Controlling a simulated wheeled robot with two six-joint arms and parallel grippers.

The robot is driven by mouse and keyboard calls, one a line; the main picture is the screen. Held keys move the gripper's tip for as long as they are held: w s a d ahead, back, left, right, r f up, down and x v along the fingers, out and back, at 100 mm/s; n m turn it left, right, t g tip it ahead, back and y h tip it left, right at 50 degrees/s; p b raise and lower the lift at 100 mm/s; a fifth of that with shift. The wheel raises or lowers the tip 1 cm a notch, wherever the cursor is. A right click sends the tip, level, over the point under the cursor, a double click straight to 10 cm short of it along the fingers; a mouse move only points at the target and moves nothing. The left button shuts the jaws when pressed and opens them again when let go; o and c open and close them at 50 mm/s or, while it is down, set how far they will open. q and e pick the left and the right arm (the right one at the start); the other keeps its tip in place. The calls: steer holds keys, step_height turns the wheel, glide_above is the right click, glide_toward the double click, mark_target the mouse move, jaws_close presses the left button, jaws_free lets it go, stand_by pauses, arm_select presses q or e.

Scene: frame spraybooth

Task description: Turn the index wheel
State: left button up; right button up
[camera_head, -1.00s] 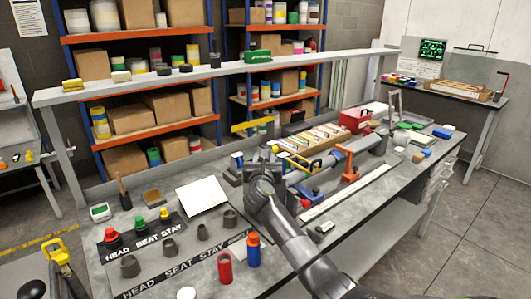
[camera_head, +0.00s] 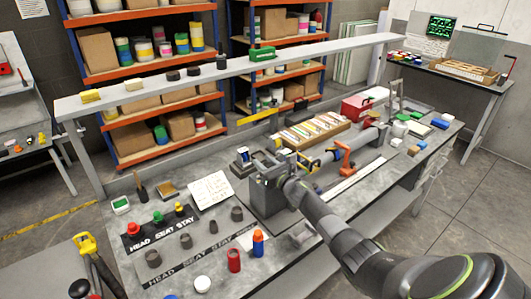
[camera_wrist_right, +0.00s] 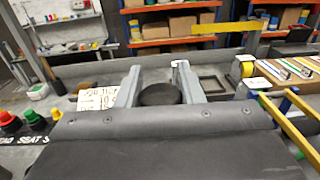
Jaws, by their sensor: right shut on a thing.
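My right arm reaches in from the lower right in the head view, with its gripper (camera_head: 270,170) at a grey fixture (camera_head: 268,200) on the bench. In the right wrist view the two grey fingers of this gripper (camera_wrist_right: 157,84) stand on either side of a dark round disc (camera_wrist_right: 159,95), which looks like the index wheel. The gripper is shut on it. The wheel is hard to make out in the head view, where the gripper and fixture cover it. My left gripper is not in view.
A white sheet with writing (camera_head: 210,190) lies left of the fixture. Red (camera_head: 234,260) and blue (camera_head: 258,243) bottles stand in front. An orange clamp (camera_head: 344,155), a wooden tray (camera_head: 310,131) and a red box (camera_head: 356,107) are to the right. A long shelf (camera_head: 230,73) spans behind.

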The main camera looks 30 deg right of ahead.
steer(key=n+y, duration=0.1)
steer(key=y, duration=0.1)
steer(key=shift+n+y+b, duration=0.3)
steer(key=shift+b, duration=0.05)
steer(key=n+g+y+b, duration=0.1)
steer(key=n+y+b, duration=0.1)
steer(key=b, duration=0.3)
steer(key=n+g+y+b, duration=0.2)
steer(key=y+b, duration=0.2)
steer(key=b, duration=0.1)
steer(key=a+n+g+y+b, duration=0.1)
steer(key=n+g+y+b, duration=0.1)
steer(key=b, duration=0.3)
steer(key=shift+s+f+n+y, duration=0.1)
steer(key=shift+s+n+y, duration=0.1)
steer(key=shift+n+y, duration=0.4)
steer(key=shift+s+a+r+n+g+y+b, duration=0.1)
steer(key=shift+r+n+g+y+b, duration=0.3)
steer(key=shift+b, duration=0.85)
steer(key=shift+f, duration=0.15)
steer(key=o, duration=1)
steer(key=shift+a+f, duration=0.1)
